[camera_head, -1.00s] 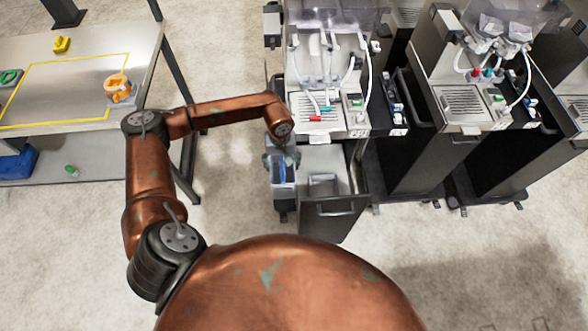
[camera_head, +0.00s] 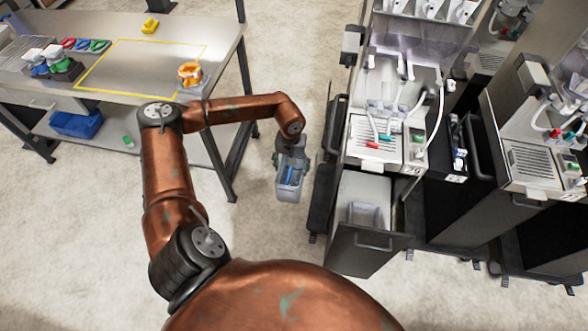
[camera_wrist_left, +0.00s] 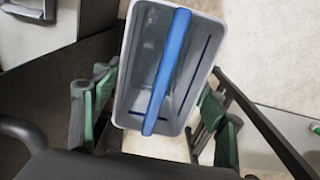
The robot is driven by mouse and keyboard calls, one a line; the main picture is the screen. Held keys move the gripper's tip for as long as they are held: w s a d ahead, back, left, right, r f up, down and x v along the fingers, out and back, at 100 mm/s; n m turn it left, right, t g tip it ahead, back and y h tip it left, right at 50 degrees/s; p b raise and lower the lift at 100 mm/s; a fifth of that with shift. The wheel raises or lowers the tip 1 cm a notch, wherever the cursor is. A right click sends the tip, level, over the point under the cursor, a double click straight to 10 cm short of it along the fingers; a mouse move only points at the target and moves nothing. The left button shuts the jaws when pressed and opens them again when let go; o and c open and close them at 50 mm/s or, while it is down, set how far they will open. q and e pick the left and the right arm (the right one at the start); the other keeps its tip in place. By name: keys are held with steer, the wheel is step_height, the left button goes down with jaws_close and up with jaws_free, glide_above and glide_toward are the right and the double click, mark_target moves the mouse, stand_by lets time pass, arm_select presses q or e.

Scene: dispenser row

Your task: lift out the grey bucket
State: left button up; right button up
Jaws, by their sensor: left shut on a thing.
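The grey bucket (camera_head: 289,187) hangs in the open air left of the dispenser, clear of the open drawer (camera_head: 372,242). It is a light grey, open-topped box with a blue bar across it. My left gripper (camera_head: 292,160) is shut on the bucket near its top. In the left wrist view the bucket (camera_wrist_left: 133,85) fills the middle, with the blue bar crossing its opening and green-padded fingers on both sides (camera_wrist_left: 158,110). The exact finger contact is partly hidden. My right gripper is out of view.
The dispenser (camera_head: 385,140) stands right of the bucket, with another grey bin (camera_head: 365,215) in its open drawer. More dispensers stand farther right. A metal table (camera_head: 215,45) with a yellow outline and an orange item (camera_head: 190,73) is at the left. Floor between is clear.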

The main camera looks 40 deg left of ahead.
arm_select(q)
steer(key=shift+r, duration=0.15)
